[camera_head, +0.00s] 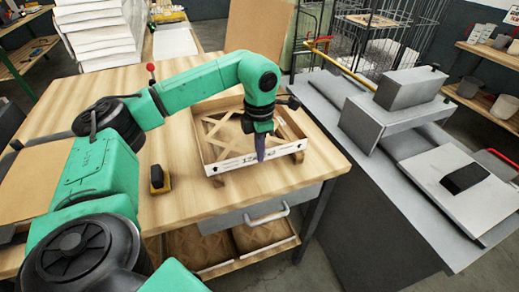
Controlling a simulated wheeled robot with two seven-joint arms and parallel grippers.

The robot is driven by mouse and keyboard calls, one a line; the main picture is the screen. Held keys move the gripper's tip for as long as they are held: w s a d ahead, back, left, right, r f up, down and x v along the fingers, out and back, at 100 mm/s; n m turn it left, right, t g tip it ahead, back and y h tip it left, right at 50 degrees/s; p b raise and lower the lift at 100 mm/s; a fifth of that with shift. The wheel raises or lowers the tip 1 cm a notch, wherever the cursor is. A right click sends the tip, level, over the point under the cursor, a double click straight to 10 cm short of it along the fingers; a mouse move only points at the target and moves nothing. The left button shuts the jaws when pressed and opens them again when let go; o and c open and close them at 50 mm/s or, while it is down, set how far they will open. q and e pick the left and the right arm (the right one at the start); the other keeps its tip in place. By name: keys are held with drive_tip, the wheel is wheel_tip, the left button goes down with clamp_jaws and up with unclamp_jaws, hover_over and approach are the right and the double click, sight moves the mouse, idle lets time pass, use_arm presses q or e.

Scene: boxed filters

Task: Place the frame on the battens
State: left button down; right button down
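A shallow tray-like frame (233,163) with pale walls, dark print on the front wall and crossed strips inside is on the wooden table. Small wooden pieces, which look like batten ends (299,157), show at its lower right corner and front left corner. I cannot tell whether the frame rests on them or is just above. My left gripper (261,150) points down at the front wall, right of its middle. One finger shows in front of the wall; the other is hidden, so its grip is unclear. My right gripper is out of view.
A small black and yellow block (159,180) stands on the table left of the frame. A grey bench (375,190) with metal blocks is to the right. White stacked filters (98,30) stand at the back left. A drawer handle (267,214) sticks out below the front edge.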

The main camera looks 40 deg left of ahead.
use_arm(q)
drive_tip(key=shift+f, duration=0.15)
drive_tip(key=c, duration=1.1)
unclamp_jaws()
drive_tip(key=shift+r, duration=0.2)
wheel_tip(320, 180, up, 9)
drive_tip(key=shift+d+r+b, duration=0.1)
drive_tip(key=shift+r+b, duration=0.05)
drive_tip(key=shift+b, duration=0.5)
wheel_tip(320, 180, up, 3)
drive_tip(key=shift+s+f+p, duration=0.1)
drive_tip(key=shift+p, duration=0.75)
